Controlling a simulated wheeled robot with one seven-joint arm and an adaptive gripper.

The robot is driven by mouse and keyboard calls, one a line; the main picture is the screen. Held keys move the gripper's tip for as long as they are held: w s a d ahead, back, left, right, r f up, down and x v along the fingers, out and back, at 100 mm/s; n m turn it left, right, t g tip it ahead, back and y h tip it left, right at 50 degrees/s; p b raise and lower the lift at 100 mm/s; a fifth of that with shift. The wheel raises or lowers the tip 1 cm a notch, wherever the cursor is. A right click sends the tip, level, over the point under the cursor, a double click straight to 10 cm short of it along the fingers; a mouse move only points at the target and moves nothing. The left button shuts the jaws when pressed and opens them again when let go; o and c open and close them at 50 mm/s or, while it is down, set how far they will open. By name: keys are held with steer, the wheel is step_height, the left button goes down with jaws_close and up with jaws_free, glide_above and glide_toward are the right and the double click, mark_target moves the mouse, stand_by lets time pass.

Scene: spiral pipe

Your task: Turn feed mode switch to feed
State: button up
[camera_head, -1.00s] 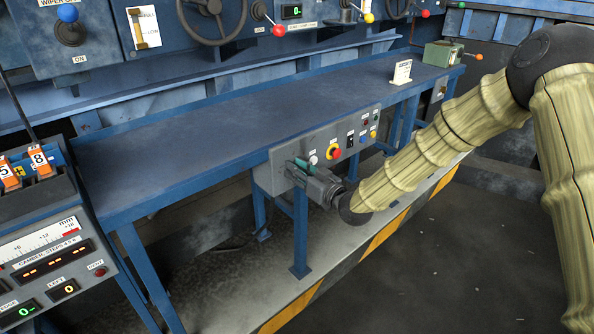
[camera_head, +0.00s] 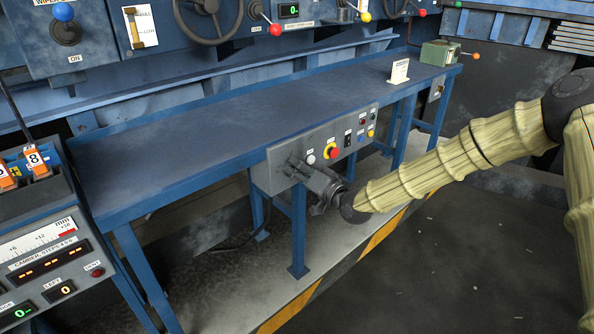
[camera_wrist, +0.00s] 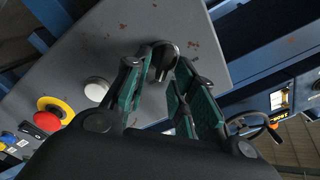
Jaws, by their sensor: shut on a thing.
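The feed mode switch appears to be the black rotary knob (camera_wrist: 163,60) on the grey control box, seen in the wrist view. Its label cannot be read. My gripper (camera_wrist: 158,78) is shut on the knob, with its green-padded fingers on either side of it. In the head view my gripper (camera_head: 297,168) reaches the left end of the grey control box (camera_head: 268,178) under the bench edge and hides the knob there.
Right of my gripper are a white button (camera_head: 311,159), a red button on yellow (camera_head: 333,152) and several small controls. A bench leg (camera_head: 299,235) stands below.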

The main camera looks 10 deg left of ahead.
steer(key=shift+m, duration=0.3)
steer(key=o, duration=0.7)
steer(key=shift+d, duration=0.1)
steer(key=shift+c, duration=0.2)
steer(key=v, duration=1.2)
